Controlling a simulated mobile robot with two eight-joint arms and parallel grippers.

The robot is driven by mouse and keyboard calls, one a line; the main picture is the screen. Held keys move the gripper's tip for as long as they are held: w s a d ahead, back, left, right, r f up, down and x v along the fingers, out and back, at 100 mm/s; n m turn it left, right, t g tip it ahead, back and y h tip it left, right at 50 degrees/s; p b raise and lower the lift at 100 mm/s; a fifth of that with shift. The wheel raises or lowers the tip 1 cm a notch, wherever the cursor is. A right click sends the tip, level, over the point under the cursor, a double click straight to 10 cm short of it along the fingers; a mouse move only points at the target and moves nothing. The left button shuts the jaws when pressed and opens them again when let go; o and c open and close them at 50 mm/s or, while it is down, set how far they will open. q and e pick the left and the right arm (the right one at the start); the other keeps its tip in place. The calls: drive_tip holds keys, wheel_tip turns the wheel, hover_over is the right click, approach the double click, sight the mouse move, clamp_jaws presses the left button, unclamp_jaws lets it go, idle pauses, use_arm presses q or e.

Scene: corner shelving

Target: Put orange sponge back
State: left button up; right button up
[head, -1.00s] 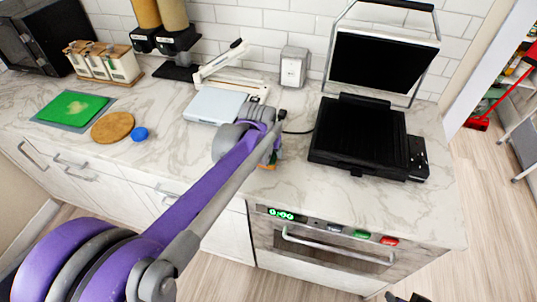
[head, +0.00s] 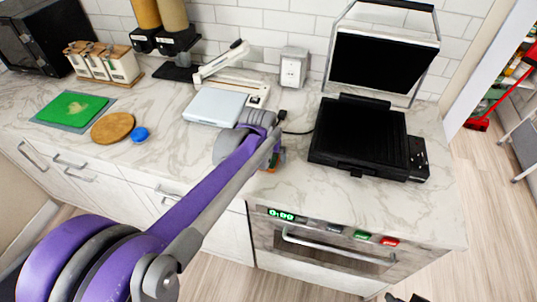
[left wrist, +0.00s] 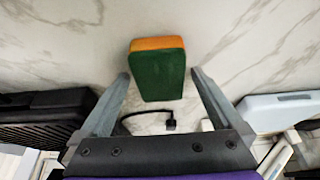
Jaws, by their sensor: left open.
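A sponge with a green face and an orange layer (left wrist: 157,72) is on the marble counter in the left wrist view. In the head view only a small part of the sponge (head: 272,161) shows beside my purple left arm, near the counter's front. My left gripper (left wrist: 161,76) is open, with its two grey fingers apart on either side of the sponge's near part. Only small dark pieces show at the head view's bottom edge, possibly of my right gripper.
A black contact grill (head: 357,135) with its lid raised stands to the right. A white scale (head: 214,106) is behind the arm. The counter's right front is clear.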

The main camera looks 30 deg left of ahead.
use_arm(q)
drive_tip(key=p+v, duration=0.1)
drive_tip(key=v, duration=1.1)
drive_tip(key=s+d+f+m, duration=0.1)
drive_tip(key=s+d+f, duration=0.3)
drive_tip(key=s+f, duration=0.2)
drive_tip(key=s+d+f+m+t+h, duration=0.1)
drive_tip(key=s+d+f, duration=0.4)
drive_tip(key=s, duration=0.5)
drive_tip(key=shift+f+m, duration=0.4)
drive_tip(key=shift+f, duration=0.3)
